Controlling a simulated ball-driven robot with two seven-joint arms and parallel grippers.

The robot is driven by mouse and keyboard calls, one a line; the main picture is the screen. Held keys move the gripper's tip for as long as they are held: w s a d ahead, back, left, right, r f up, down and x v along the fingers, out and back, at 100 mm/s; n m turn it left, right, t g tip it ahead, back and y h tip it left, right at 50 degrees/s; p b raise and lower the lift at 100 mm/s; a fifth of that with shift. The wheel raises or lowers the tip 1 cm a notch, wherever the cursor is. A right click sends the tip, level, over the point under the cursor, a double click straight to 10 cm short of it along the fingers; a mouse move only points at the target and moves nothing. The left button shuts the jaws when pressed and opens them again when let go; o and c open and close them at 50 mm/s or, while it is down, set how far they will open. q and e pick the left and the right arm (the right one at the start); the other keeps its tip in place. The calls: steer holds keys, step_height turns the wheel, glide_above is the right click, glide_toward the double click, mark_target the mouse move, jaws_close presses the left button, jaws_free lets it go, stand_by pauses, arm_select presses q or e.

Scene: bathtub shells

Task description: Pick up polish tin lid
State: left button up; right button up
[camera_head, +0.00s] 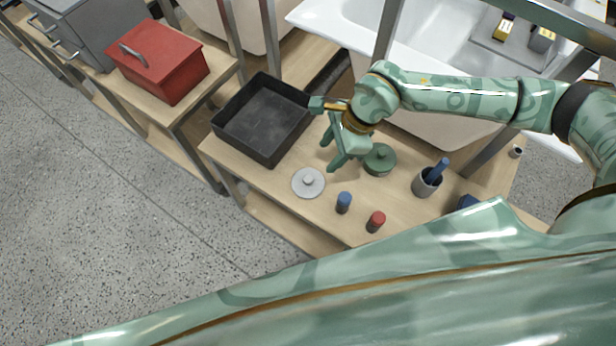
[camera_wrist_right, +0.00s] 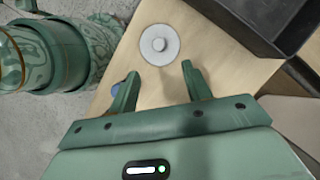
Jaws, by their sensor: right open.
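A pale grey round lid with a small knob (camera_head: 308,182) lies flat on the wooden bench. It also shows in the right wrist view (camera_wrist_right: 159,45), just beyond the fingertips. A green round tin (camera_head: 379,160) with a knobbed lid on it stands to the right of the grey lid; I cannot tell which of the two lids is the polish tin's. My right gripper (camera_head: 331,153) hangs above the bench between the grey lid and the green tin. Its fingers (camera_wrist_right: 160,78) are apart with nothing between them. My left gripper is not in view.
A black open tray (camera_head: 262,117) stands behind and left of the grey lid. A blue cylinder (camera_head: 343,202), a red cylinder (camera_head: 376,221) and a grey cup with a blue item (camera_head: 428,181) stand to the right. A red box (camera_head: 158,60) sits on another bench.

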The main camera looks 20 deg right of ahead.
steer(key=b, duration=0.1)
glide_above(309, 178)
steer(key=d, duration=0.3)
step_height(309, 178, down, 5)
steer(key=shift+s+a+f, duration=0.1)
steer(key=shift+a+f, duration=0.05)
steer(key=shift+f, duration=0.05)
steer(key=b+x, duration=0.2)
steer(key=x, duration=0.3)
steer(key=shift+s+a+f, duration=0.1)
steer(key=shift+a+f, duration=0.05)
steer(key=shift+a, duration=0.05)
steer(key=shift+c, duration=1)
jaws_close()
